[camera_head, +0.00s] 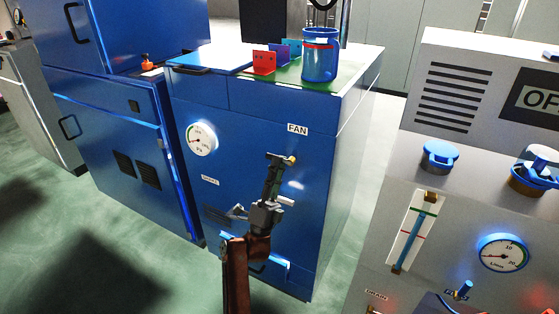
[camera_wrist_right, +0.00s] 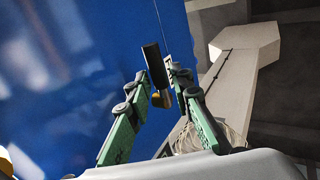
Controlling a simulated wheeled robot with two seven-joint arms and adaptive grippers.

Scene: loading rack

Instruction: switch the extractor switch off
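The blue cabinet (camera_head: 240,130) carries a FAN label (camera_head: 298,129) on its front. Below the label is a small switch with a dark lever (camera_head: 278,157) and a brass-coloured part. My right gripper (camera_head: 273,168) reaches up to this switch and partly covers it. In the right wrist view, my green fingers (camera_wrist_right: 160,76) stand apart on either side of the dark lever (camera_wrist_right: 152,62), with the brass part (camera_wrist_right: 162,99) near the tips. I cannot tell whether either finger touches it. My left gripper is not in view.
A blue mug (camera_head: 320,58) and a red bracket (camera_head: 264,62) stand on the cabinet top. A gauge (camera_head: 202,139) is on the cabinet front, left of my gripper. A grey panel (camera_head: 440,165) with knobs and gauges stands at the right. Green floor shows between them.

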